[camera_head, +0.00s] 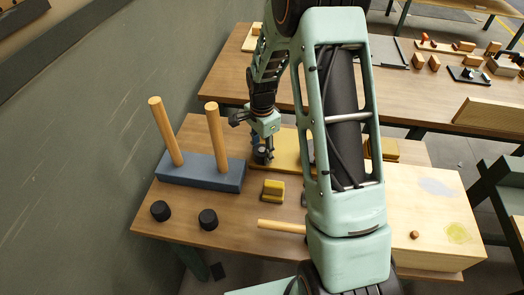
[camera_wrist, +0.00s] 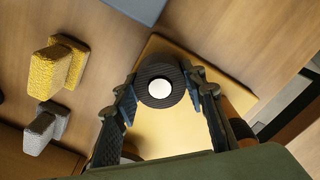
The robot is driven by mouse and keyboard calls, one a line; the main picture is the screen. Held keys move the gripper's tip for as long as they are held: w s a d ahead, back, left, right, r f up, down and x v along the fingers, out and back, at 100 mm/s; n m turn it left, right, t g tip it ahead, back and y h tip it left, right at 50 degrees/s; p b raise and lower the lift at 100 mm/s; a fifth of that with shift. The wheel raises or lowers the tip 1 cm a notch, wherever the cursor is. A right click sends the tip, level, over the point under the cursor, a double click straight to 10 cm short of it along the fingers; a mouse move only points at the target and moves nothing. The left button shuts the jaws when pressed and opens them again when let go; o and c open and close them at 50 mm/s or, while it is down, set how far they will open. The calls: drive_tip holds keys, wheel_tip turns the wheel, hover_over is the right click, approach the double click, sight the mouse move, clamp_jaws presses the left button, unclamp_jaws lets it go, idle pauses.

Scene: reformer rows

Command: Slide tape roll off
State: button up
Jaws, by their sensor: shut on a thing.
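My gripper (camera_head: 262,150) is shut on a black tape roll (camera_wrist: 158,72), with one finger against each side. The roll has a ridged rim and a round white centre; I cannot tell whether that is a core or a peg end. It is over a yellow board (camera_wrist: 165,128), which also shows in the head view (camera_head: 291,150). Whether the roll touches the board is unclear. Two more black rolls, one at the left (camera_head: 160,211) and one beside it (camera_head: 207,219), lie on the table. A blue block (camera_head: 200,173) holds two upright, bare wooden pegs.
A yellow block (camera_head: 273,190) stands in front of the board; a grey one (camera_wrist: 45,128) is near it in the wrist view. A wooden stick (camera_head: 282,226) lies near the front. A pale wooden box (camera_head: 430,205) fills the right. My arm hides the middle. A wall borders the left.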

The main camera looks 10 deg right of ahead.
drive_tip(key=shift+r+p, duration=1.9)
drive_tip(key=shift+r, duration=1.55)
